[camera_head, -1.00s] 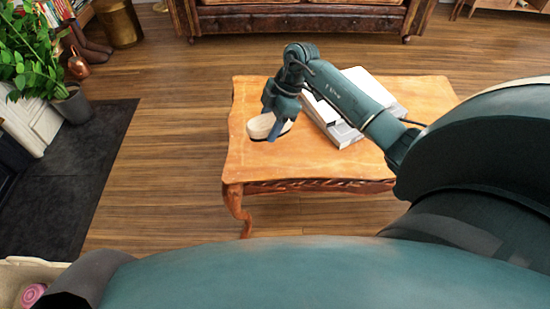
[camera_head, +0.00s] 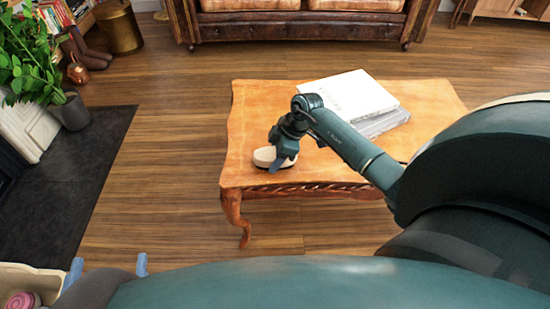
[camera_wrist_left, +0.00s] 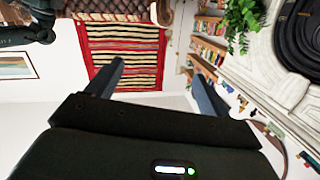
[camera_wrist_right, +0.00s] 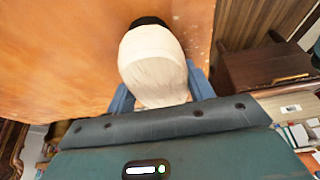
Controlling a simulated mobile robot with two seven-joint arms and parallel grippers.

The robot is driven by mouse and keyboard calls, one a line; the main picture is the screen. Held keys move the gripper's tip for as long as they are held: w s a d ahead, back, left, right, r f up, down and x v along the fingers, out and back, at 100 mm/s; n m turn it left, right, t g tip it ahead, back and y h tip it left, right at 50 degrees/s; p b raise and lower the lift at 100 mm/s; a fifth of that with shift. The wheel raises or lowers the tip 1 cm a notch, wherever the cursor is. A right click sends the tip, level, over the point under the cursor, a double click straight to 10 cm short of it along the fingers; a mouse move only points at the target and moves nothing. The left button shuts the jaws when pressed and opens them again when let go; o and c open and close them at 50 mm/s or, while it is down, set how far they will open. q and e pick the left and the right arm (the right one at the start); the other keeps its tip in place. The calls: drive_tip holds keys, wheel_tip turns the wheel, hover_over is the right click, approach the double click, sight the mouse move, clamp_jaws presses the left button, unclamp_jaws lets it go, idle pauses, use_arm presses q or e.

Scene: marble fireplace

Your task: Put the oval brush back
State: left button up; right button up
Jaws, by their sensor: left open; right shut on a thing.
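The oval brush (camera_head: 264,156) has a cream back and a dark underside. My right gripper (camera_head: 278,163) is shut on it, over the near left part of the wooden table (camera_head: 245,125). In the right wrist view the brush (camera_wrist_right: 153,60) sits between the blue fingers (camera_wrist_right: 161,90), its dark end pointing away. How far it is above the table top is hard to tell.
A cream open container (camera_head: 40,280) with a pink thing (camera_head: 22,300) inside is at the lower left, cut off by the frame. White and grey books (camera_head: 350,95) lie at the table's back. A dark hearth slab (camera_head: 80,170) and a potted plant (camera_head: 72,110) are left. Floor between is clear.

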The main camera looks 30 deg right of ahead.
drive_tip(key=o, duration=0.9)
drive_tip(key=shift+o, duration=0.2)
